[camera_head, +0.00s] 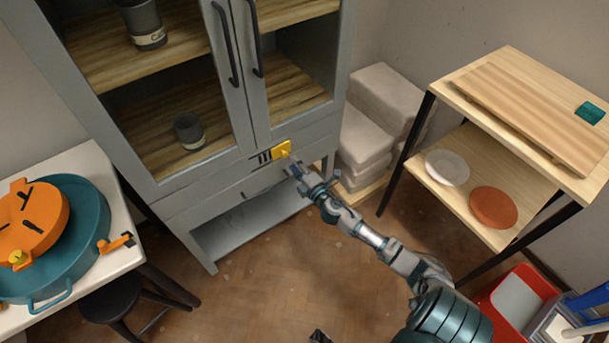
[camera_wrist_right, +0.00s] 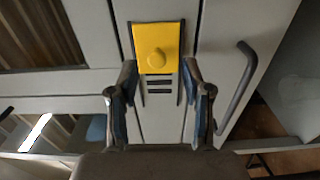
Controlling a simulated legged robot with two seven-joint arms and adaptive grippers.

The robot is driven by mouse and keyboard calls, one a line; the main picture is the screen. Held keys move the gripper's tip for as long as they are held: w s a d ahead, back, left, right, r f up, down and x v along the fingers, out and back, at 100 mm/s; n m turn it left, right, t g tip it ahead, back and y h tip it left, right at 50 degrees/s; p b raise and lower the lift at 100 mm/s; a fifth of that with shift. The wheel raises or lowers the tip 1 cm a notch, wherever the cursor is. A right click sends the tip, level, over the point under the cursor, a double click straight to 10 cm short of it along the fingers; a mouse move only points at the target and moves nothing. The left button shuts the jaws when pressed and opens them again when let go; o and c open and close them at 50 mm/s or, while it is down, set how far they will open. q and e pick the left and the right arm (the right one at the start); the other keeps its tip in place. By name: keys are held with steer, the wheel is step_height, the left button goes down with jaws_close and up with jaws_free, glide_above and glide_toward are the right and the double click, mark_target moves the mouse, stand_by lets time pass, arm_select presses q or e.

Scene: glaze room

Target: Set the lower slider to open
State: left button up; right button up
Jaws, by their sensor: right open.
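The slider is a yellow plate (camera_head: 282,149) with a round knob, on the grey cabinet's front rail below the doors. In the right wrist view the yellow plate (camera_wrist_right: 157,47) sits at the upper end of a dark-edged track, with dark slots bare below it. In the head view these slots are left of the plate. My right gripper (camera_head: 291,165) is in front of the plate. In the wrist view its open fingers (camera_wrist_right: 165,85) stand either side of the track, with nothing between them. A dark shape at the head view's bottom edge may be my left gripper.
The grey cabinet (camera_head: 180,190) has tall door handles, and a drawer handle (camera_wrist_right: 240,88) near my right gripper. Stacked pale blocks (camera_head: 375,110) and a wooden shelf stand (camera_head: 470,150) are to the right. A table with a teal pot (camera_head: 90,225) is left. Some floor is clear.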

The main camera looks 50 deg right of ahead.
steer(key=v, duration=0.8)
steer(key=shift+d+f, duration=0.15)
steer(key=shift+d, duration=0.05)
